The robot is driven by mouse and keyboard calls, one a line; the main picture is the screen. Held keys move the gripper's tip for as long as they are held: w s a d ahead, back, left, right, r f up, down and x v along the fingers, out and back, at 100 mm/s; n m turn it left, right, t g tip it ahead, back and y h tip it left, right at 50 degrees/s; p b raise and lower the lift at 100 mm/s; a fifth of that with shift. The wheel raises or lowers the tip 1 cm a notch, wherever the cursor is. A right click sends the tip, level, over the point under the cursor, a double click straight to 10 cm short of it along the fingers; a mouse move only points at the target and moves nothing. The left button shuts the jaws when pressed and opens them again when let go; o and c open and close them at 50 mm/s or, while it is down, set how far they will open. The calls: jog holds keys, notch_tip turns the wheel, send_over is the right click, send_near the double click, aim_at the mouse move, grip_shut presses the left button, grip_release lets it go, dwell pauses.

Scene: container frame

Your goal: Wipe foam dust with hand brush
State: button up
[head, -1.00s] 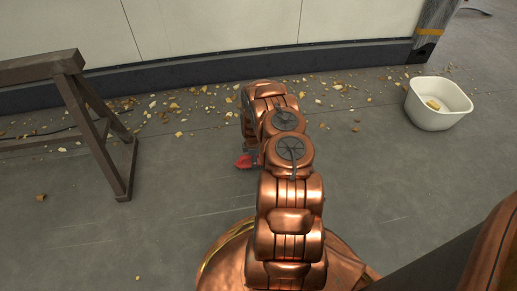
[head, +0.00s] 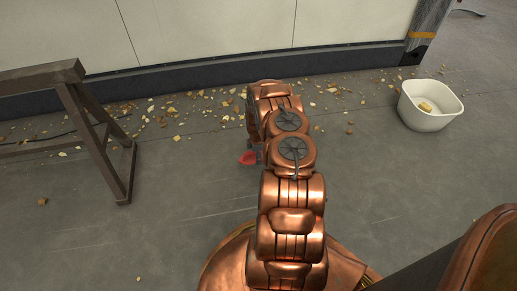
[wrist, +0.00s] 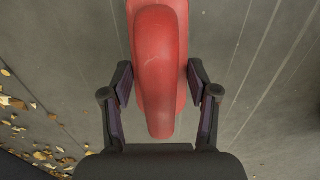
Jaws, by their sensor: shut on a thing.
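My gripper (wrist: 158,88) is shut on a red hand brush (wrist: 158,60), with one finger on each side of its red body. The bristles are hidden in the wrist view. In the head view a small red part of the brush (head: 248,158) shows left of my arm, low over the floor; I cannot tell whether it touches. Foam dust (head: 180,112) lies as tan and pale bits scattered on the grey floor along the wall, on both sides of my arm. Some bits (wrist: 40,155) show at the left of the wrist view.
A white bin (head: 430,118) with a yellowish piece (head: 425,106) inside stands on the right. A wooden trestle (head: 100,140) stands on the left. A pale wall with a dark base strip (head: 190,83) closes off the back. The floor left of my base is mostly clear.

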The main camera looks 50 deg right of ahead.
jog(key=shift+r+p, duration=1.2)
jog(key=shift+r, duration=0.65)
